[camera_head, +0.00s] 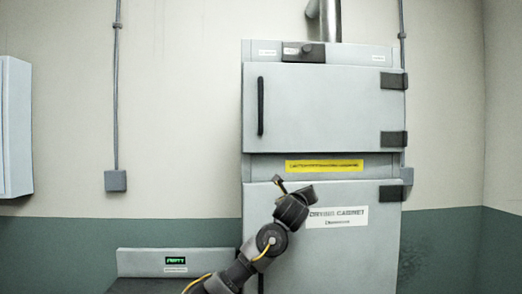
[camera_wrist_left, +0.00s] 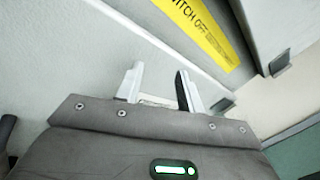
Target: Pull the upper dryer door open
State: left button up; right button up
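The upper dryer door (camera_head: 325,108) is a pale grey panel on the drying cabinet and sits shut. Its black vertical handle (camera_head: 261,106) is at the door's left side, with dark hinges on the right. My left gripper (camera_head: 291,187) is in front of the lower door, below and a little right of the handle, apart from it. In the left wrist view its two fingers (camera_wrist_left: 159,88) are spread with nothing held between them. The handle is not clearly seen in that view. My right gripper is in neither view.
A yellow label strip (camera_head: 324,166) lies between the doors and also shows in the wrist view (camera_wrist_left: 205,30). The lower door (camera_head: 345,250) is partly hidden by my arm. A low grey unit with a green display (camera_head: 176,261) stands at left. The wall left of the upper door is clear.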

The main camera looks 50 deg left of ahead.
pick_arm(q)
jog(key=s+a+r+m+t+y, duration=0.1)
jog(key=s+r, duration=0.3)
jog(key=r, duration=0.4)
jog(key=s+a+r+m+y, duration=0.15)
jog(key=s+r, duration=0.25)
jog(key=r, duration=0.4)
jog(key=y+p, duration=0.1)
jog(key=y, duration=0.2)
send_near(260, 102)
jog(key=shift+h, duration=0.25)
jog(key=p+x, duration=0.3)
jog(key=x, duration=0.2)
jog(key=p+x, duration=0.3)
jog(key=x, duration=0.1)
jog(key=shift+w+a+r+p, duration=0.15)
jog(key=shift+w+r+p, duration=0.05)
jog(key=shift+r+p, duration=0.2)
jog(key=shift+w+a+p, duration=0.3)
jog(key=shift+w+a, duration=0.05)
jog(key=shift+w, duration=0.1)
jog(key=shift+c, duration=0.5)
grip_shut()
